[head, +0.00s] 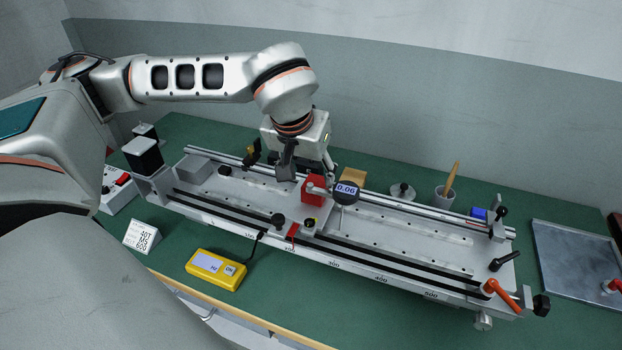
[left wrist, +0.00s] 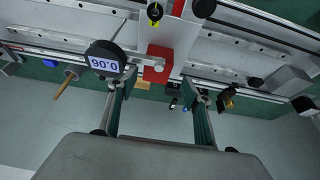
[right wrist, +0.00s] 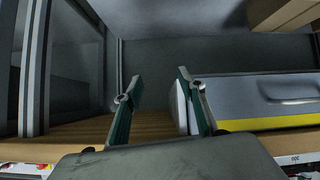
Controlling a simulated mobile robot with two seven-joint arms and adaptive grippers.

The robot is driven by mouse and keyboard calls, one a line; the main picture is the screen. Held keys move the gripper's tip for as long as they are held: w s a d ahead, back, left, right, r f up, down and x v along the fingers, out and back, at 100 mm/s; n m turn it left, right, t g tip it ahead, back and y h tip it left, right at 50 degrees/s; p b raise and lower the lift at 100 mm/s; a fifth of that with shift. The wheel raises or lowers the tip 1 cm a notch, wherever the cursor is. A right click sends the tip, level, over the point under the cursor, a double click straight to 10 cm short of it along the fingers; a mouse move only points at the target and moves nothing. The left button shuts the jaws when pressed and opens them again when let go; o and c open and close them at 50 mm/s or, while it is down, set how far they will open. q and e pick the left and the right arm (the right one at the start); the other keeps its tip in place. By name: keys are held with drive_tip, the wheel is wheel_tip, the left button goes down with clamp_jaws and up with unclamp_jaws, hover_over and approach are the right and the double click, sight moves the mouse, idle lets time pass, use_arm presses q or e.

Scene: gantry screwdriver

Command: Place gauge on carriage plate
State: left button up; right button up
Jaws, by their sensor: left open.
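My left gripper (head: 308,170) is open, just behind and above the red block. In the left wrist view, the red block (left wrist: 157,64) lies just beyond the gap between the open fingers (left wrist: 157,92), with the dial (left wrist: 104,58) to the left. My right gripper (right wrist: 158,85) is open and empty, away from the bench.
The rail gantry (head: 400,245) spans the green bench. A yellow control box (head: 216,268) with a cable and a white label stand (head: 143,236) lie in front. A cup (head: 445,197) stands behind, a grey tray (head: 578,262) at right. A yellow-edged grey case (right wrist: 260,100) is beside my right gripper.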

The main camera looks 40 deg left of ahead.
use_arm(q)
drive_tip(key=v, duration=0.7)
drive_tip(key=shift+p, duration=0.4)
drive_tip(key=shift+s, duration=0.1)
